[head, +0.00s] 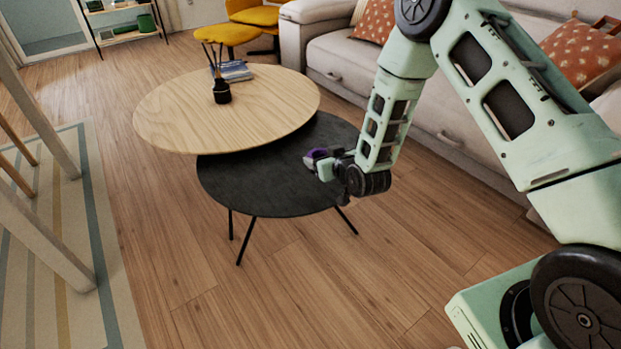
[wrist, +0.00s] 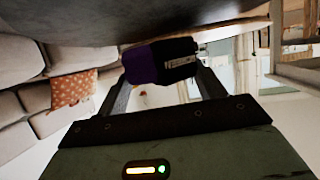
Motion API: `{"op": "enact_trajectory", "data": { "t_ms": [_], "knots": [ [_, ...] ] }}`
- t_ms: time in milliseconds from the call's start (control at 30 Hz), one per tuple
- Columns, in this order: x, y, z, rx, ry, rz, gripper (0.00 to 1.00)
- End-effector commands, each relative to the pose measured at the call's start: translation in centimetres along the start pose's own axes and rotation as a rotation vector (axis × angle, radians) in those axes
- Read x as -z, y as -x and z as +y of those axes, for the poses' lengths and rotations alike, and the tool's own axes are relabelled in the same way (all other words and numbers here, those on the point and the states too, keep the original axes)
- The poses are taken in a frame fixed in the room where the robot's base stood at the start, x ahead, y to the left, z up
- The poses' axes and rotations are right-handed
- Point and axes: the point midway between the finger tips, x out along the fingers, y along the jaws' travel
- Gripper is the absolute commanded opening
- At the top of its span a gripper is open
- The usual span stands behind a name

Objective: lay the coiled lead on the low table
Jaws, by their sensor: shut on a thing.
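The coiled lead, a small purple and black bundle (head: 316,154), is held in my gripper (head: 328,164). In the wrist view the lead (wrist: 143,66) sits between the two fingers, with a black part bearing a pale label. My gripper is shut on it. In the head view it appears over the right part of the round black low table (head: 250,190), whose dark surface (wrist: 90,18) fills the top of the wrist view. I cannot tell the exact gap between lead and table.
A higher round wooden table (head: 180,112) overlaps the black one at the back left. It bears a dark reed diffuser (head: 222,92) and a stack of books (head: 233,71). A light sofa (head: 440,110) stands behind on the right. The black top's front is bare.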

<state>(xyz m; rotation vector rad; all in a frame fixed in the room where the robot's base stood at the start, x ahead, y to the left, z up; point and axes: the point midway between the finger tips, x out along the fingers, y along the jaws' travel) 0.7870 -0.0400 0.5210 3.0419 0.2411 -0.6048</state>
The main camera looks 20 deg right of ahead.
Motion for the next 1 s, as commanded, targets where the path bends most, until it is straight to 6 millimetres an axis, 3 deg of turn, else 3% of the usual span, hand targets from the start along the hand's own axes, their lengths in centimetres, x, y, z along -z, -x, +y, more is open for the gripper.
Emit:
{"op": "enact_trajectory", "data": {
  "t_ms": [100,367,567,967,1000],
  "knots": [
    [-2.5,-1.0,0.0,-0.001,0.0,-0.001,0.45],
    [-4.5,-1.8,0.1,-0.001,0.0,-0.001,0.45],
    [-7.0,-2.9,0.1,-0.001,-0.001,0.0,0.45],
    [-7.5,-3.1,0.0,-0.001,0.0,0.001,0.45],
    [-7.5,-3.1,0.0,-0.001,0.0,0.0,0.74]
  ]
}}
